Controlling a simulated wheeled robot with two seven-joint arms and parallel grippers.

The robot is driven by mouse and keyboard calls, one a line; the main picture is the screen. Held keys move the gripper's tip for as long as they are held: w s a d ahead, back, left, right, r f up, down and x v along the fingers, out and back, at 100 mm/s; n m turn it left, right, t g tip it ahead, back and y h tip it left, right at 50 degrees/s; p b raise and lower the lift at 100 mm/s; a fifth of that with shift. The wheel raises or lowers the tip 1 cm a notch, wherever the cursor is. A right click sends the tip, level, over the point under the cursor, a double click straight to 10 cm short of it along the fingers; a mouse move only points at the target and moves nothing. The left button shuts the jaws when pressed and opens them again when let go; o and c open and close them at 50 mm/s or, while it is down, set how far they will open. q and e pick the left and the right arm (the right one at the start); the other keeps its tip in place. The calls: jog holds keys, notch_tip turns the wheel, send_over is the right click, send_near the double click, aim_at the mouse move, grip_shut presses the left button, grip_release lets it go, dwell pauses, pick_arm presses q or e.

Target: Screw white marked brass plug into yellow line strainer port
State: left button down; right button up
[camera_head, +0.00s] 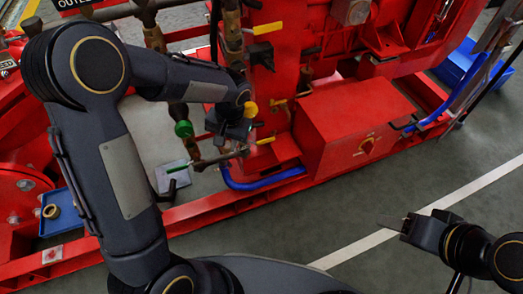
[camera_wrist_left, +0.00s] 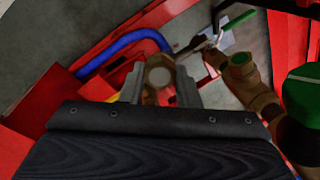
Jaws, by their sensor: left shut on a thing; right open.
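My left gripper (camera_head: 226,142) reaches into the pipework in the head view. In the left wrist view its two fingers are shut on a round brass plug (camera_wrist_left: 160,76) with a pale face. The head view hides the plug behind the gripper. A yellow round part (camera_head: 250,107) shows just right of the left wrist; I cannot tell whether it is the yellow strainer's port. A brass fitting with a green band (camera_head: 183,129) stands left of the gripper. My right gripper (camera_head: 403,226) is open and empty over the floor at the right, apart from the machine.
A red box (camera_head: 350,125) and a blue hose (camera_head: 262,181) lie right of and below the left gripper. A blue tray (camera_head: 66,222) with a brass ring (camera_head: 50,211) is at lower left. The grey floor (camera_head: 440,150) at right is mostly clear.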

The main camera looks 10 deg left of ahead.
pick_arm(q)
notch_tip(320, 180, down, 6)
jog(key=s+m+t+y+b, duration=0.1)
jog(key=s+m+y+b, duration=0.1)
jog(key=y, duration=0.2)
jog(key=w+d+r+m+t+y+b, duration=0.1)
jog(key=w+d+m+t+y+b, duration=0.3)
jog(key=d+m+t, duration=0.4)
jog(key=t, duration=0.6)
jog(key=shift+d+r+m, duration=0.2)
jog(key=shift+d+m, duration=0.1)
jog(key=shift+s+d+b, duration=0.1)
jog(key=shift+s+b, duration=0.05)
jog(key=shift+b, duration=0.2)
jog(key=w+a+n, duration=0.1)
jog(key=n, duration=0.3)
jog(key=w+a+n, duration=0.1)
jog(key=w+n, duration=0.1)
jog(key=n, duration=0.2)
jog(key=w+a+n+b, duration=0.1)
jog(key=n, duration=0.3)
jog(key=shift+w+a, duration=0.15)
jog(key=shift+w, duration=0.25)
